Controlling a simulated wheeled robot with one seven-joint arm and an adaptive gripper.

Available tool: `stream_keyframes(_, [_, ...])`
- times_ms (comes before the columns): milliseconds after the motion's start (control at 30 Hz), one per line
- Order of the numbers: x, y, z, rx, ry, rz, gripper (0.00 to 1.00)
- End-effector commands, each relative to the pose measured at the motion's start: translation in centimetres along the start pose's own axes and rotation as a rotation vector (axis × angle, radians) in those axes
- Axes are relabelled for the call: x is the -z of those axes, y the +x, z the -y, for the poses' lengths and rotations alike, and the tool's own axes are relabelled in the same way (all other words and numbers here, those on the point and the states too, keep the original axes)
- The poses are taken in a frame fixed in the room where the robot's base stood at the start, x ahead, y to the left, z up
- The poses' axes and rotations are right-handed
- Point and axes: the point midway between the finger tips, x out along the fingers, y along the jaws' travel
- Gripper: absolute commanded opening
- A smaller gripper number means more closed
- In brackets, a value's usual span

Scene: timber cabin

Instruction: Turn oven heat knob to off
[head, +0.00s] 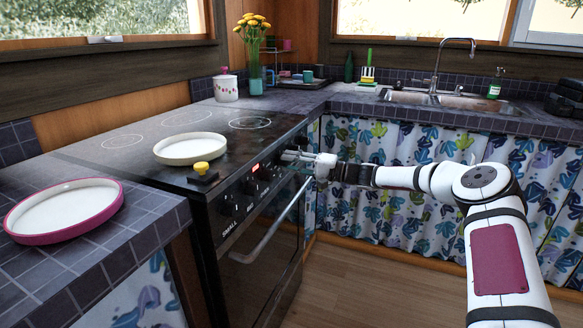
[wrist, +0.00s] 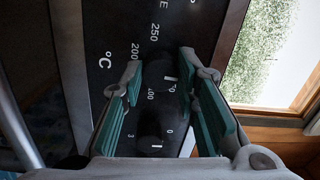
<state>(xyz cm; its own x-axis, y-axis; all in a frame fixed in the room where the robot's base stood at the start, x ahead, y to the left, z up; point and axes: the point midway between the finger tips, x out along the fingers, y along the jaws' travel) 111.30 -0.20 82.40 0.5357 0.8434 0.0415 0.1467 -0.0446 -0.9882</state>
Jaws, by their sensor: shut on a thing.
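The black oven (head: 262,262) stands with its dark control panel facing right, with a row of black knobs on it. My gripper (head: 292,156) is at the far end of this panel. In the wrist view its two green-padded fingers (wrist: 160,76) are closed on either side of a black knob, the oven heat knob (wrist: 154,73), with °C, 200 and 250 printed near it. A short white mark shows on the knob's right side. Another black knob (wrist: 150,124) sits nearer the camera, between the fingers' bases. In the head view the gripped knob is hidden by the fingers.
A pink-rimmed tray (head: 63,212) lies on the left counter. The floor in front is clear.

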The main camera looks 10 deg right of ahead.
Motion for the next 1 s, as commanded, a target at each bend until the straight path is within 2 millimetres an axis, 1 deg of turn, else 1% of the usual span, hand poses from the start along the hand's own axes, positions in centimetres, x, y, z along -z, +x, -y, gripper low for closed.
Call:
stream_keyframes(267, [-0.16,0.03,-0.20,-0.005,-0.060,0.007,0.01])
stream_keyframes(667, [-0.17,0.03,-0.21,-0.006,-0.067,0.008,0.00])
stream_keyframes(700, [-0.18,0.03,-0.21,-0.007,-0.067,0.008,0.30])
stream_keyframes(767, [-0.17,0.03,-0.20,-0.006,-0.066,0.007,0.44])
stream_keyframes(800, [-0.16,0.03,-0.18,-0.006,-0.066,0.007,0.49])
stream_keyframes(1000, [-0.08,0.02,-0.11,-0.005,-0.066,0.005,0.49])
